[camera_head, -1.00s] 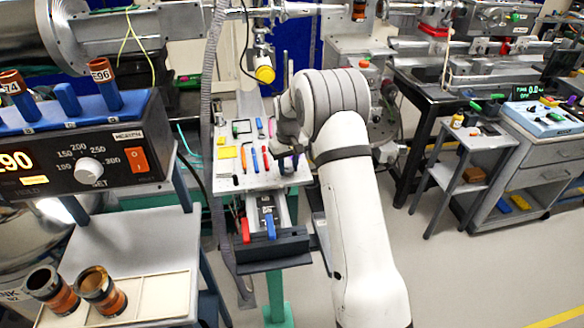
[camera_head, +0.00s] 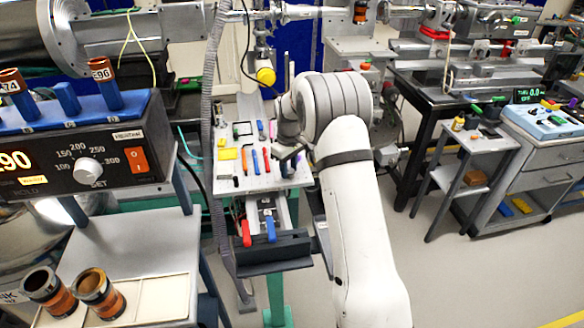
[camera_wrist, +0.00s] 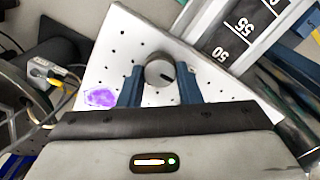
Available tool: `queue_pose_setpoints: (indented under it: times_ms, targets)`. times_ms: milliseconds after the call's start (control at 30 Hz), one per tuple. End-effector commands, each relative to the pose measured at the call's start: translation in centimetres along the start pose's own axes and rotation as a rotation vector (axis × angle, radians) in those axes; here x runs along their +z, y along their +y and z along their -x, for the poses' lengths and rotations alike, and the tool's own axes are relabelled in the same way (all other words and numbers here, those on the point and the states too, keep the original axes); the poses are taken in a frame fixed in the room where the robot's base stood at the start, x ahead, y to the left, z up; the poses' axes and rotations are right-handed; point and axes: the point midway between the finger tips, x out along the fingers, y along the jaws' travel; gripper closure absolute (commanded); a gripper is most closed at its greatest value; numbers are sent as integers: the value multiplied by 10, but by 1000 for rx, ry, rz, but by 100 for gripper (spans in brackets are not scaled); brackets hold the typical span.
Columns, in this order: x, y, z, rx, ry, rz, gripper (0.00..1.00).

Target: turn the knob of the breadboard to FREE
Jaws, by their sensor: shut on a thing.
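The breadboard (camera_wrist: 110,50) is a white plate with small dark holes in the wrist view. It also shows in the head view (camera_head: 228,184) as a pale board with tools on it. The knob (camera_wrist: 158,68) is a round grey cap with a dark pointer line towards its lower right. My gripper (camera_wrist: 161,82) has one blue finger on each side of the knob and is shut on it. In the head view my gripper (camera_head: 290,152) is low over the board's right side, and the knob is hidden. I cannot read any FREE mark.
A purple patch (camera_wrist: 101,97) lies left of the knob. A dark scale marked 50 and 55 (camera_wrist: 235,35) runs past the board's upper right. In the head view, several small tools lie on the board, and a grey hose (camera_head: 207,130) hangs left of it.

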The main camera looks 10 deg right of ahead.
Motion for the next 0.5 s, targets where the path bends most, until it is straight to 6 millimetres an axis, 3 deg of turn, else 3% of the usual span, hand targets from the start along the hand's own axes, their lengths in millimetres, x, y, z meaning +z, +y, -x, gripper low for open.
queue_pose_setpoints:
  times_ms: [200, 233, 500]
  targets:
    - [1, 2, 1, 4, 0, 1, 92]
    - [1, 2, 1, 4, 0, 1, 66]
    - [0, 1, 1, 2, 0, 0, 47]
